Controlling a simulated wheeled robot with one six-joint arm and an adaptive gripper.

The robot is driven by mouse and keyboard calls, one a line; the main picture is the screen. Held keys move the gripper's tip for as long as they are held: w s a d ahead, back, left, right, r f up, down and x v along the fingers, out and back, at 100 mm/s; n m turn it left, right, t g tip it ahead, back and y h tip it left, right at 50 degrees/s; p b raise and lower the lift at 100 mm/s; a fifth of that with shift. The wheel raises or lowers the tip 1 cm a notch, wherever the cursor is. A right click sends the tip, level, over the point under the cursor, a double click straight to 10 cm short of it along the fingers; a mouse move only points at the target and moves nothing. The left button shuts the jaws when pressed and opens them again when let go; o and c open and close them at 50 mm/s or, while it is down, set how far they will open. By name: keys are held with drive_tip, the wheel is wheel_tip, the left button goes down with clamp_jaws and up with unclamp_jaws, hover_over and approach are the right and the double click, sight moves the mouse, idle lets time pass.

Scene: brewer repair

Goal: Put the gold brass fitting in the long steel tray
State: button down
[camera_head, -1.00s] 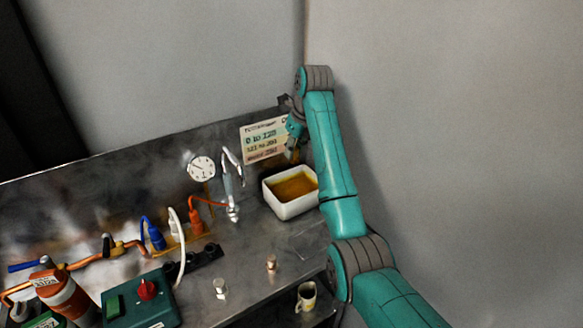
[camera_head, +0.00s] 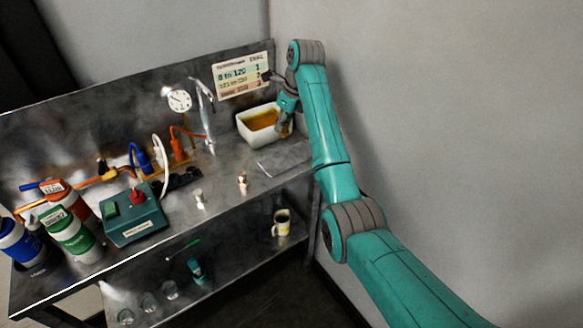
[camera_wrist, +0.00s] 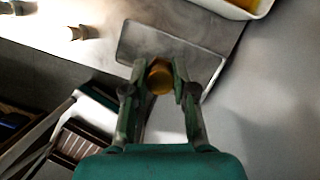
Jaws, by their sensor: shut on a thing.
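The gold brass fitting (camera_wrist: 160,77) is a round gold piece between the fingertips in the wrist view. My gripper (camera_wrist: 160,72) is shut on it. In the wrist view the fitting overlaps the near edge of the long steel tray (camera_wrist: 145,42), a shallow grey tray with rounded corners; I cannot tell its height above it. In the head view the tray (camera_head: 285,158) lies flat near the bench's right end. My gripper (camera_head: 284,125) is there beside the white tub, above the tray's far side; the fitting is too hidden to make out.
A white tub (camera_head: 260,124) of amber liquid stands behind the tray. Two small fittings, one silver (camera_head: 200,198) and one coppery (camera_head: 242,181), stand left of it. A mug (camera_head: 281,222) is on the lower shelf. A tap (camera_head: 207,115) and gauge (camera_head: 179,101) are farther left.

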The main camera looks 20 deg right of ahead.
wheel_tip(320, 180, down, 10)
drive_tip(key=shift+s, duration=0.1)
idle(0.4)
drive_tip(key=shift+f, duration=0.15)
drive_tip(key=c, duration=0.9)
unclamp_jaws()
drive_tip(key=shift+c, duration=0.2)
drive_tip(key=v, duration=1.2)
drive_tip(key=shift+d, duration=0.1)
